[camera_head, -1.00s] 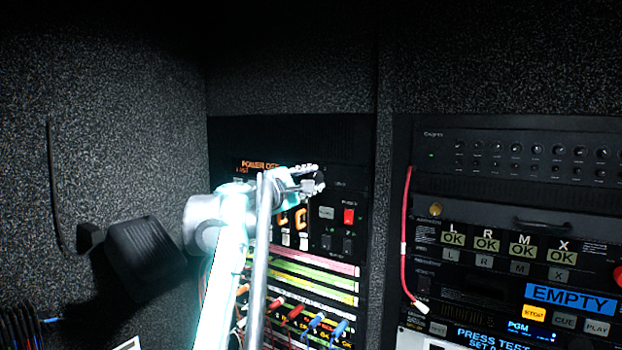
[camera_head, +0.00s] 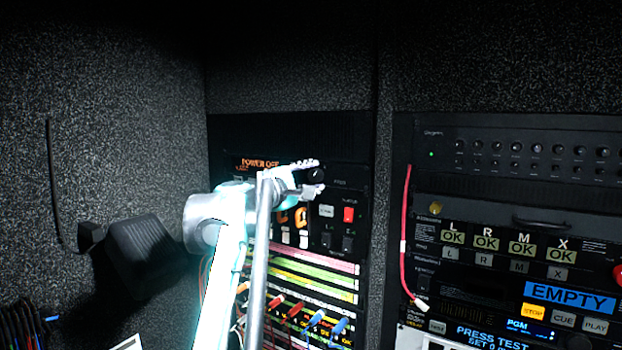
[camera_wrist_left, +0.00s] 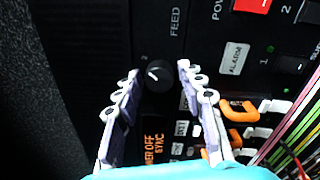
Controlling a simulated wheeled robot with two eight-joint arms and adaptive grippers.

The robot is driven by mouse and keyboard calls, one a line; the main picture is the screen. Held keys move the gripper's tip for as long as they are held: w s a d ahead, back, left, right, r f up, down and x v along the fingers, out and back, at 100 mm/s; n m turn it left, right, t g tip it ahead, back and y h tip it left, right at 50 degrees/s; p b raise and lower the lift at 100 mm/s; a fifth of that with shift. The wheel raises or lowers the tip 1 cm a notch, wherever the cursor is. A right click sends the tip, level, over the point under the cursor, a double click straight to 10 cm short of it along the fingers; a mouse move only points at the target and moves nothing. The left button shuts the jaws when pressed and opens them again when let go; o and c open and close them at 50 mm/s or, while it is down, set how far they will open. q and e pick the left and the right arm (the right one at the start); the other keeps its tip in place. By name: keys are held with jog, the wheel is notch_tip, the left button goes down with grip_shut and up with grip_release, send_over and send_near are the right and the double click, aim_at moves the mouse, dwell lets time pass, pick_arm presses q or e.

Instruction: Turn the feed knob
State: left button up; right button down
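The feed knob (camera_wrist_left: 158,75) is a small round black knob with a pale pointer mark, beside the printed word FEED in the left wrist view. In the head view the knob (camera_head: 316,175) shows at the tips of my left gripper (camera_head: 318,177). In the left wrist view my left gripper (camera_wrist_left: 157,72) is open, with one finger on each side of the knob. Gaps show between both fingers and the knob. My right gripper is in neither view.
A red switch (camera_head: 348,214) and an ALARM button (camera_wrist_left: 235,58) sit close to the knob. A patch panel with coloured plugs (camera_head: 318,318) is below. A red cable (camera_head: 404,240) hangs on the right rack.

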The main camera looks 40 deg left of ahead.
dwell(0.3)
pick_arm(q)
jog(key=s+d, duration=0.1)
jog(key=s, duration=1)
jog(key=shift+s+d+f, duration=0.2)
jog(key=shift+s, duration=0.2)
jog(key=w+d+f+m+g+h+b, duration=0.15)
jog(key=d+f+m+b, duration=0.4)
jog(key=f, duration=0.95)
jog(key=d+f+m+g+h+b, duration=0.25)
jog(key=d+f+b, duration=0.55)
jog(key=f, duration=0.7)
jog(key=d+f+m+g+h+b, duration=0.1)
jog(key=d+f+m+g+b, duration=0.15)
jog(key=d+f+b, duration=0.85)
jog(key=s+d+f+m+g+y+b, duration=0.1)
jog(key=s+f+m+b, duration=0.3)
jog(key=f, duration=1.3)
jog(key=s+d+f+m+g+y+b, duration=0.1)
jog(key=s+f+m+b, duration=0.3)
jog(key=f, duration=1.3)
jog(key=s+d+f+m+g+b, duration=0.2)
jog(key=f+b, duration=0.7)
jog(key=f, duration=0.9)
jog(key=shift+s+d+m+y+b, duration=0.4)
jog(key=shift+s+d+m, duration=0.35)
jog(key=shift+s+m, duration=0.35)
